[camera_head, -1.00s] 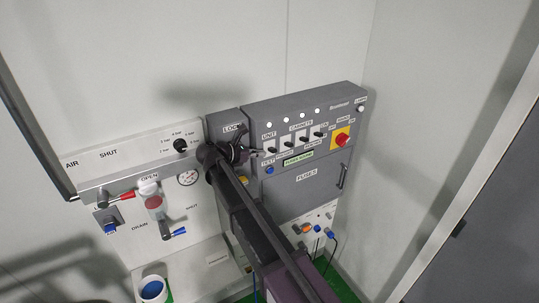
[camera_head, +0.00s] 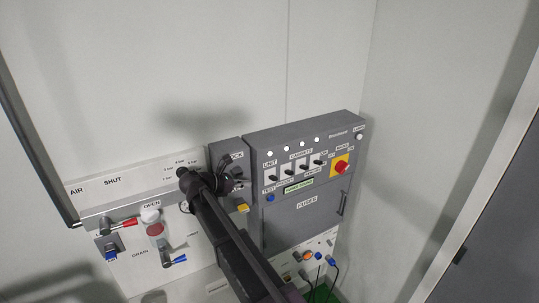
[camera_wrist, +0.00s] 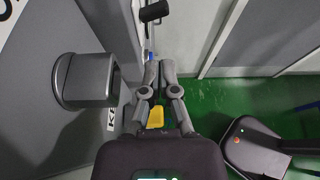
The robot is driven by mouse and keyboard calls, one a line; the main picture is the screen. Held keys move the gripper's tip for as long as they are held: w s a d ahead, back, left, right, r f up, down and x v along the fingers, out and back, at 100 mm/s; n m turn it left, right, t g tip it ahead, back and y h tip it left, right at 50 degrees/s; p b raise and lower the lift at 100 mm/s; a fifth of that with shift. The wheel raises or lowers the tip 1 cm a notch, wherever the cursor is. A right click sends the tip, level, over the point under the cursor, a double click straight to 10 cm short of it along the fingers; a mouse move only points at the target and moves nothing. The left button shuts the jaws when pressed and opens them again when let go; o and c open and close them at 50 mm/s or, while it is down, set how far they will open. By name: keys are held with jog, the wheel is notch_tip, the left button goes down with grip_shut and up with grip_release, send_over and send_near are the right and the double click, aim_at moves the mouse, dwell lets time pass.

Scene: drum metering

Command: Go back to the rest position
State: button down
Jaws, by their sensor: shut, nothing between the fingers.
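My gripper (camera_head: 236,183) is in front of the grey LOCK unit (camera_head: 225,152), partly covering its label, in the head view. In the wrist view its two fingers (camera_wrist: 160,68) are together with nothing between them. A yellow part (camera_head: 243,208) sits just below the gripper on the LOCK unit; a yellow piece also shows between the finger linkages in the wrist view (camera_wrist: 155,117). A grey block-like handle (camera_wrist: 85,80) stands left of the fingers, apart from them. My arm hides part of the lower panel.
The grey FUSES cabinet (camera_head: 305,212) with switches and a red knob (camera_head: 341,167) is right of the gripper. The AIR panel (camera_head: 135,186), with a red lever (camera_head: 122,223) and a blue lever (camera_head: 174,261), is left. Cables hang below the cabinet. The green floor (camera_wrist: 215,95) is partly clear.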

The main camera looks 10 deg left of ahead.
jog(key=s+d+f+m+g+y+b, duration=0.1)
jog(key=d+f+m+g+y+b, duration=0.15)
jog(key=d+f+m+b, duration=0.55)
jog(key=s+d+f+m+g+y+b, duration=0.1)
jog(key=s+d+f+m+g+b, duration=0.2)
jog(key=d+f, duration=1)
jog(key=s+d+f+m+g+y+b, duration=0.1)
jog(key=s+d+f+m+y+b, duration=0.1)
jog(key=d, duration=0.5)
jog(key=s+d+f+m+g+y+b, duration=0.1)
jog(key=s+d+f+m+y+b, duration=0.1)
jog(key=s+d+f+m+b, duration=0.2)
jog(key=s+d+f+m+g+y+b, duration=0.1)
jog(key=s+d+f+m+y+b, duration=0.2)
jog(key=s+d+f+m, duration=0.3)
jog(key=s+d+m+b, duration=0.1)
jog(key=d+m, duration=0.2)
jog(key=d, duration=0.1)
jog(key=shift+d+m, duration=0.2)
jog(key=shift+m, duration=0.1)
jog(key=shift+f+g, duration=0.1)
jog(key=shift+g, duration=0.15)
